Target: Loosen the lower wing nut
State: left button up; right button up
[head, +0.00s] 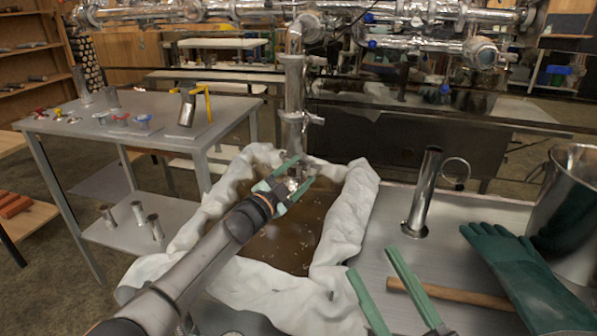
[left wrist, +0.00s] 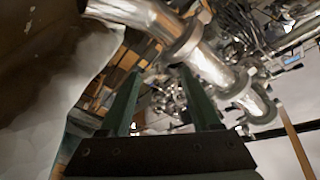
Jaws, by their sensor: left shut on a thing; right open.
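A shiny vertical pipe (head: 292,90) comes down over the pan of brown liquid (head: 290,235). It has a clamped joint (head: 300,118) partway down, with a small part sticking out to the right. My left gripper (head: 306,169) is at the pipe's lower end, over the pan, with its green fingers around a small metal part. That part is too small to identify surely as the lower wing nut. In the left wrist view, the left gripper's fingers (left wrist: 160,72) point towards the flanged pipe (left wrist: 208,62). My right gripper (head: 382,262) is open and empty over the bench.
White cloth (head: 350,215) drapes the pan's rim. On the right are a metal cylinder (head: 424,190), green gloves (head: 525,275), a wooden handle (head: 460,294) and a steel pot (head: 570,205). A grey table (head: 75,125) with small fittings stands left.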

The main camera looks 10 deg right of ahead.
pick_arm(q)
jog(key=shift+n, duration=0.8)
pick_arm(e)
jog(key=shift+w+f+m+h, duration=0.5)
jog(key=shift+f+h, duration=0.1)
jog(key=shift+f, duration=0.15)
jog(key=shift+g, duration=0.3)
pick_arm(q)
jog(key=o, duration=1.4)
pick_arm(e)
jog(key=shift+s+r, duration=0.1)
jog(key=shift+r, duration=0.1)
pick_arm(q)
jog(key=shift+s+a, duration=0.1)
